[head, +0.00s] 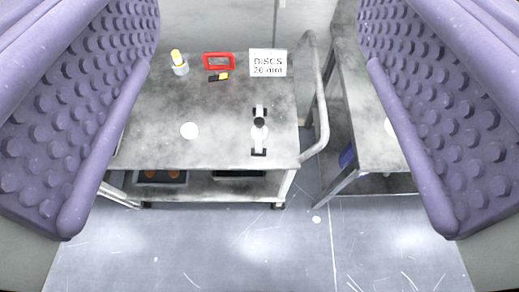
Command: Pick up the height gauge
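What looks like the height gauge (259,136), a small white-and-black device with a round dark top and dark parts at its near and far ends, is on the grey metal cart top (222,140), right of its middle. Its fine detail is too small to make out. My gripper (258,150) shows as two large purple studded fingers at the left and right edges. They are wide apart with nothing between them, and the cart lies well beyond them.
A white disc (189,130) lies left of the gauge. Behind are a yellow-topped bottle (180,64), a red frame (218,62), a black-and-yellow item (218,77) and a "DISCS 20 mm" sign (268,63). A rail (321,110) and second table (367,130) stand right. Floor in front is open.

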